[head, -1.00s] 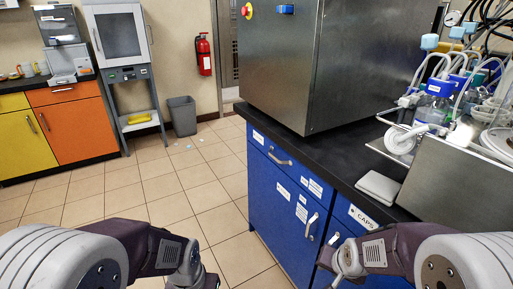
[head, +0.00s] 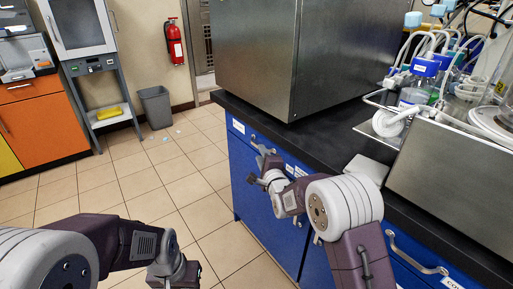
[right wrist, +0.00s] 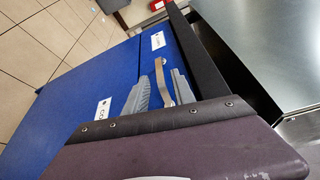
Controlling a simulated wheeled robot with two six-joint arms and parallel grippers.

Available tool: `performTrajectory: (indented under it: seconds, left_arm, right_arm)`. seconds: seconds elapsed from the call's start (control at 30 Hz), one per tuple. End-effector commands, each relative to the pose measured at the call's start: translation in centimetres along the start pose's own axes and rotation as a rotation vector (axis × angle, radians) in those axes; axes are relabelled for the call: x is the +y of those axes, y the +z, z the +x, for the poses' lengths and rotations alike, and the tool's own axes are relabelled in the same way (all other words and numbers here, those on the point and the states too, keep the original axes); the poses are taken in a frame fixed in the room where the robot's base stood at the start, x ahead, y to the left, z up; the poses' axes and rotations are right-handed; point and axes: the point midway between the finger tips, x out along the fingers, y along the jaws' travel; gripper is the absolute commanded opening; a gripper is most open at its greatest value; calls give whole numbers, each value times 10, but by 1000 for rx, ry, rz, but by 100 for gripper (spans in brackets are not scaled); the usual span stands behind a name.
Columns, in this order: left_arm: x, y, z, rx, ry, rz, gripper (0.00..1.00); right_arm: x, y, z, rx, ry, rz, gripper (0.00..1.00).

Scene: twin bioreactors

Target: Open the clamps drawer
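The blue drawer front (head: 245,150) is in the top row at the far left end of the blue cabinet, and it is shut. Its label (head: 238,126) is too small to read. My right gripper (head: 264,160) is at this drawer's handle in the head view. In the right wrist view, the metal handle (right wrist: 160,78) lies between the two grey fingers of my right gripper (right wrist: 160,90), which stand apart on either side of it. Contact with the handle cannot be made out. My left gripper (head: 174,273) is low at the bottom edge, its fingertips not clearly visible.
The black worktop (head: 330,140) overhangs the drawers and carries a large steel box (head: 290,60). Bottles and tubing (head: 415,95) stand at the right. A bin (head: 156,107) and orange cabinet (head: 40,133) are far left. The tiled floor (head: 180,180) before the cabinet is open.

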Motion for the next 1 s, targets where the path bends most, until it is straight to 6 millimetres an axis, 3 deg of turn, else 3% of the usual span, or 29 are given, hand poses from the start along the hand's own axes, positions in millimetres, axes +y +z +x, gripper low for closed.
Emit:
performTrajectory:
  seconds: [0.1,0.3,0.5,0.73,0.83,1.0]
  left_arm:
    - [0,1,9,0,0,0,36]
    - [0,2,16,0,0,0,36]
    - [0,2,17,0,0,0,36]
    - [0,2,17,0,0,0,36]
    - [0,2,17,0,0,0,36]
    - [0,2,17,0,0,0,36]
  right_arm:
    - [4,-1,26,0,-1,-1,31]
    - [3,-1,57,1,0,-2,31]
    - [1,-1,69,1,2,-2,31]
    - [1,-1,70,1,2,-3,31]
    - [1,0,69,1,2,-3,3]
    - [1,-1,69,1,3,-3,0]
